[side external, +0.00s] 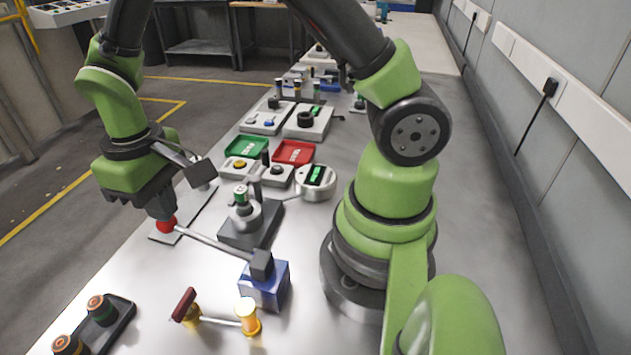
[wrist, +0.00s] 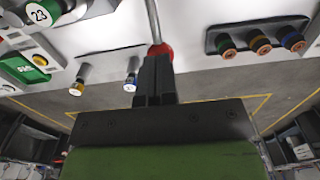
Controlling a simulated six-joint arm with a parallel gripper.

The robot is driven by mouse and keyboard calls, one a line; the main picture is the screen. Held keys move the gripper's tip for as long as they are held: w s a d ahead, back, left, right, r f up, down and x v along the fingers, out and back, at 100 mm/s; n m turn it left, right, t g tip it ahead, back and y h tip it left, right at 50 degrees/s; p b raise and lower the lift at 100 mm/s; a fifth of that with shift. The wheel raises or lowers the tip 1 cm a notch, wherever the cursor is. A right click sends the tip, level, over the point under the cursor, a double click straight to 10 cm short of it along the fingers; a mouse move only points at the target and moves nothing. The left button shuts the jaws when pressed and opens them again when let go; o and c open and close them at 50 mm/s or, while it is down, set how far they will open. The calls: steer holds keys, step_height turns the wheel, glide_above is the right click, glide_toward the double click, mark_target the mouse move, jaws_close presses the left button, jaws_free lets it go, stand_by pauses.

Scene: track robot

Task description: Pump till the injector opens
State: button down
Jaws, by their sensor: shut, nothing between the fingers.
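A blue pump block (side external: 264,287) stands on the bench with a long grey lever (side external: 212,243) running out to the left. The lever ends in a red knob (side external: 167,226). My gripper (side external: 162,211) is shut and empty, with its fingertips right at the top of the knob. They look in contact, but a small gap cannot be ruled out. In the wrist view the shut fingers (wrist: 155,65) cover part of the red knob (wrist: 164,51). A grey stand (side external: 243,220) with a fitting that may be the injector is behind the lever. A round gauge (side external: 316,182) with a green display stands beside it.
A rack with coloured round caps (side external: 101,312) lies at the front left. A yellow part with a dark red handle (side external: 186,308) and a yellow cylinder (side external: 248,316) are at the front. Green (side external: 246,147) and red trays (side external: 294,153) lie further back.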

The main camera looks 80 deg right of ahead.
mark_target(171, 228)
steer(key=shift+f, duration=2.4)
steer(key=shift+r, duration=5.5)
steer(key=shift+r, duration=0.15)
steer(key=s+d+r+m+t+y, duration=0.1)
steer(key=s+d+r+m+t, duration=0.1)
steer(key=s+r, duration=0.4)
steer(key=s+d+r+m+t+y, duration=0.1)
steer(key=s+d+r+m+t, duration=0.1)
steer(key=s+r+t, duration=0.3)
steer(key=s, duration=0.3)
steer(key=shift+s+d+r, duration=0.4)
